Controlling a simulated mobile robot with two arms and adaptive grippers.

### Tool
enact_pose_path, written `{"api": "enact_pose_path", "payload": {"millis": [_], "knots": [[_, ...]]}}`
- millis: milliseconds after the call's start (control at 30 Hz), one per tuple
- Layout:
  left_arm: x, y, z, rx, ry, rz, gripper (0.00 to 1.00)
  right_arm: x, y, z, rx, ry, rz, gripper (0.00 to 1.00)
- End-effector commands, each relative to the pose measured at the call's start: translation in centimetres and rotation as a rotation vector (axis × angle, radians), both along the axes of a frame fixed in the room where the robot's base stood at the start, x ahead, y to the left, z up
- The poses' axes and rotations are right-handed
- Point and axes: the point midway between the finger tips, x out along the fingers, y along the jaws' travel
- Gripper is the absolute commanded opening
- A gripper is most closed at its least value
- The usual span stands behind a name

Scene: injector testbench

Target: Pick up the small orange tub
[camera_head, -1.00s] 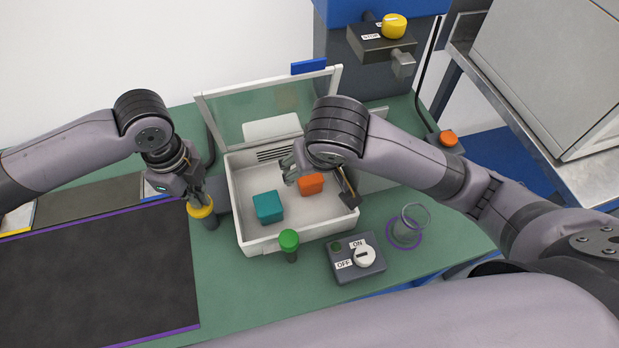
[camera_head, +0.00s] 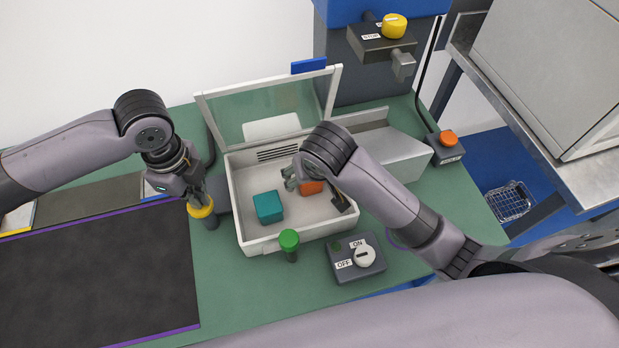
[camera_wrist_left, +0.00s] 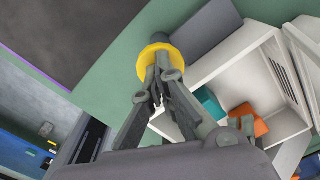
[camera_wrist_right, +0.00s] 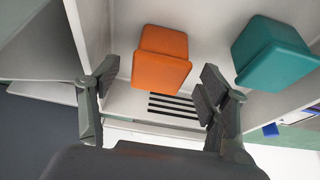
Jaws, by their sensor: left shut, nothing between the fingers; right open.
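The small orange tub (camera_head: 311,187) stands in the right part of a white open box (camera_head: 243,239), partly hidden by my right gripper in the head view. In the right wrist view the orange tub (camera_wrist_right: 161,58) lies ahead of and between the spread fingers of my right gripper (camera_wrist_right: 158,97), with space on both sides. My right gripper is open and empty inside the box. My left gripper (camera_wrist_left: 158,84) is shut and empty, its fingertips at a yellow knob (camera_head: 201,209) left of the box.
A teal tub (camera_head: 268,207) stands left of the orange tub in the box. The box's clear lid (camera_head: 270,105) is raised at the back. A green knob (camera_head: 289,240) and an ON/OFF switch box (camera_head: 357,258) stand in front. A dark mat (camera_head: 100,280) lies left.

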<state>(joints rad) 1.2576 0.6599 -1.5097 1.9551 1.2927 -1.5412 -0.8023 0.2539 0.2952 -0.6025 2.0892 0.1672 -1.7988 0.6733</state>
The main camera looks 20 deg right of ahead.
Motion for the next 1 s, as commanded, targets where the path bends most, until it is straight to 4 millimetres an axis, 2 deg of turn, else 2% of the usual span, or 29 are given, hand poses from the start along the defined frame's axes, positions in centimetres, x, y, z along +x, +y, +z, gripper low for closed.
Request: {"api": "enact_pose_path", "payload": {"millis": [100, 200, 467, 1000], "knots": [[0.0, 0.0, -0.1, 0.000, 0.001, 0.000, 0.00, 0.6, -0.2, -1.8, -0.002, 0.004, -0.001, 0.70], [0.0, 0.0, -0.1, 0.000, 0.001, 0.000, 0.00, 0.9, -0.1, -2.5, -0.001, 0.003, 0.000, 0.70], [0.0, 0.0, -0.1, 0.000, 0.000, 0.000, 0.00, 1.0, -0.1, -2.7, 0.000, 0.001, 0.000, 0.70], [0.0, 0.0, 0.0, 0.000, 0.000, 0.000, 0.00, 1.0, -0.1, -2.7, 0.000, 0.001, -0.001, 0.34]]}}
